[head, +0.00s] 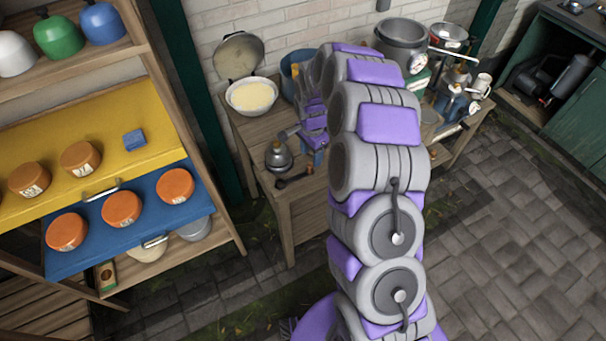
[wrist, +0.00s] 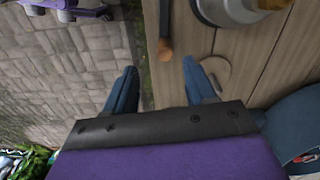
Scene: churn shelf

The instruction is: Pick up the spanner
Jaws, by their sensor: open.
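A slim tool with a dark shaft and a brown end (head: 293,180) lies at the front edge of the wooden table. It also shows at the top of the wrist view (wrist: 165,48). It looks like the spanner, but I cannot tell for certain. My gripper (wrist: 160,70) is open, with two blue fingers apart and nothing between them. The brown end lies just beyond the fingertips, roughly in line with the gap. In the head view my gripper (head: 316,152) is over the table, partly hidden by my arm.
A metal pot (head: 279,157) stands beside the tool. A pale curved piece (wrist: 214,72) lies near the right finger. A bowl (head: 251,96) and a large grey pot (head: 402,42) stand on the table. A shelf (head: 205,150) with orange tubs is at left. Paved floor is clear at right.

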